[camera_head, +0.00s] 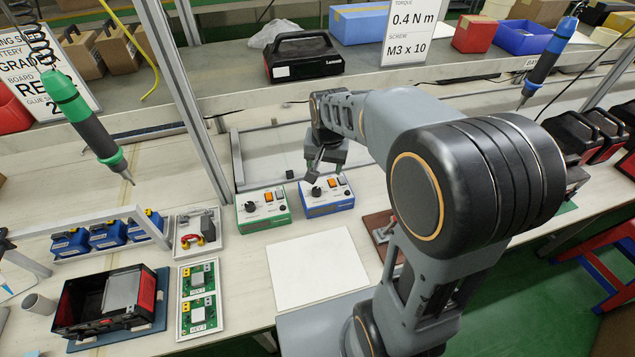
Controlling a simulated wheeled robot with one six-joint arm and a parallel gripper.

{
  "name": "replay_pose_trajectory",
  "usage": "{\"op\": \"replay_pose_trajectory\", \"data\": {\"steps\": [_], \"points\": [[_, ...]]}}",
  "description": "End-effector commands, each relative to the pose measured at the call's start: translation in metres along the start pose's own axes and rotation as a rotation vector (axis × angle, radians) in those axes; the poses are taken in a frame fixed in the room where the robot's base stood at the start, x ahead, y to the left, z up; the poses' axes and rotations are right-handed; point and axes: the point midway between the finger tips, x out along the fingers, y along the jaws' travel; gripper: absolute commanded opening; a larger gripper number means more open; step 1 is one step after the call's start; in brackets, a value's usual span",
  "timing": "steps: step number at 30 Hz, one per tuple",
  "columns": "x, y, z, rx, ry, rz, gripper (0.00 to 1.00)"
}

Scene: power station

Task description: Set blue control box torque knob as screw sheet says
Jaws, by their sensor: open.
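The blue control box (327,209) stands on the bench in the middle, with a white top face, a black knob (316,191), an orange switch and another small switch. The knob's pointer and scale are too small to read. My gripper (312,178) hangs just above and behind the box, pointing down, open, with its tips close to the knob. I cannot tell whether they touch it. The screw sheet (410,33) stands on the shelf and reads torque 0.4 N m, screw M3 x 10.
A green control box (265,221) stands close to the left of the blue one. A white mat (315,266) lies clear in front. A green screwdriver (88,120) hangs at left and a blue one (549,61) at right. A metal post (185,90) rises behind the boxes.

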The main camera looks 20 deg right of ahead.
Motion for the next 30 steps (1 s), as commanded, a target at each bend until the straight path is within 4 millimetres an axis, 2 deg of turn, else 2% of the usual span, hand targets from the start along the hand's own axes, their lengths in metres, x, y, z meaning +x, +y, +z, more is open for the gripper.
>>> {"op": "replay_pose_trajectory", "data": {"steps": [1,3,6,12,20,30], "points": [[0.007,-0.005,-0.016,0.054,-0.027,0.015,0.61],[0.021,-0.011,-0.033,0.127,-0.051,0.030,0.61],[0.042,-0.019,-0.051,0.213,-0.080,0.050,0.61],[0.073,-0.028,-0.070,0.319,-0.113,0.078,0.61],[0.105,-0.030,-0.071,0.352,-0.124,0.089,0.61],[0.169,-0.026,-0.061,0.349,-0.126,0.090,0.61]]}}
